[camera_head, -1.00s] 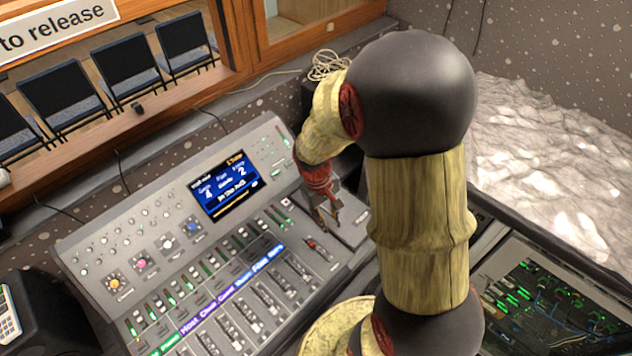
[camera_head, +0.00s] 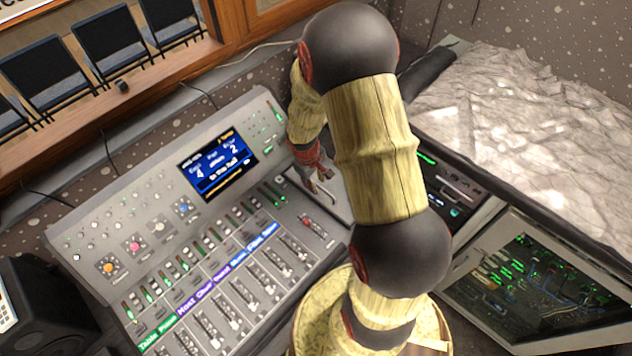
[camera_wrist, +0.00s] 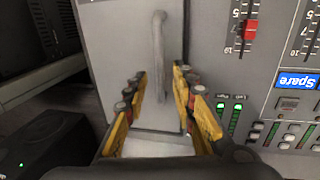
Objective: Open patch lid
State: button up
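The patch lid appears to be the plain grey panel (camera_wrist: 112,45) beside the fader console, with a long grey bar handle (camera_wrist: 158,45) on it. In the head view, a part of this panel (camera_head: 338,206) shows at the console's right end, and my arm hides the rest. The panel looks flat and closed. My gripper (camera_wrist: 160,76) is open over the panel, with one finger on each side of the handle's lower part. I see gaps between handle and fingers, and cannot tell the height. My gripper (camera_head: 319,184) also shows in the head view.
The mixing console (camera_head: 150,225) with its screen (camera_head: 217,160) lies left of my gripper. A red fader (camera_wrist: 250,30) is close by in the wrist view. A glass-fronted rack (camera_head: 540,285) stands at right, and a black speaker (camera_head: 45,300) at lower left.

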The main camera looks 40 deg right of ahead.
jog(key=shift+c, duration=1)
jog(key=c, duration=0.4)
grip_shut()
